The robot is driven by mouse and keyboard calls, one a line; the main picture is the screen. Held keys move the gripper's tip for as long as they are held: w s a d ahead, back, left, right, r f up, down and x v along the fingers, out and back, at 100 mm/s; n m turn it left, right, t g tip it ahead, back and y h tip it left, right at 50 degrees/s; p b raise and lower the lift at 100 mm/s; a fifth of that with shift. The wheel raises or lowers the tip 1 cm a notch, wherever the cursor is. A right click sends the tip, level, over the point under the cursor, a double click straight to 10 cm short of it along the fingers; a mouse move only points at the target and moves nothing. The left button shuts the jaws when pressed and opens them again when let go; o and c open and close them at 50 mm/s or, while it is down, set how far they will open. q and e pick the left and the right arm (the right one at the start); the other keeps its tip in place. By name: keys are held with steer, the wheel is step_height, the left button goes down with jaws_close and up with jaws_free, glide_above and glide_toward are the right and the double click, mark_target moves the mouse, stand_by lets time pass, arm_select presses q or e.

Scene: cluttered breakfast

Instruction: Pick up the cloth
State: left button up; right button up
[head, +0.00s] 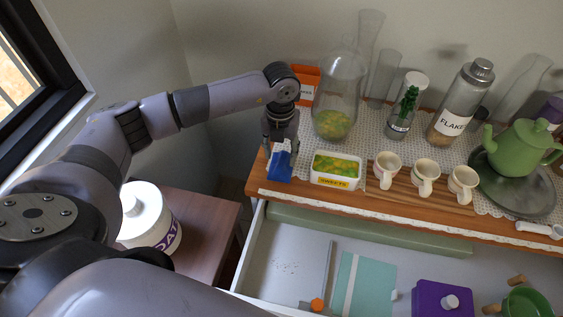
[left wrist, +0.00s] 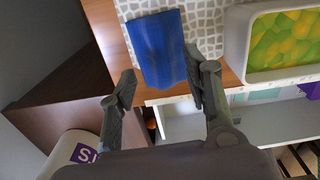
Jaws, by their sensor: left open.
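The blue cloth (head: 279,167) lies at the left front corner of the counter, partly on the patterned lace runner. In the left wrist view the cloth (left wrist: 158,48) lies ahead of the fingers. My left gripper (head: 281,141) is above the cloth's far end in the head view, pointing down. In the left wrist view my left gripper (left wrist: 160,84) is open, with its fingers spread to either side of the cloth's near end. I cannot tell whether they touch it. My right gripper is not in view.
A white tub with green and yellow contents (head: 336,170) stands right beside the cloth. A glass jar (head: 338,100) and an orange box (head: 306,84) are behind. White cups (head: 387,169) stand further right. An open drawer (head: 290,252) is below; a white canister (head: 148,215) stands at left.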

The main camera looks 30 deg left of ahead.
mark_target(281, 160)
arm_select(q)
steer(key=shift+d+f+p, duration=0.15)
steer(key=shift+f+p, duration=0.15)
steer(key=shift+f, duration=1.55)
steer(key=shift+c, duration=0.6)
jaws_close()
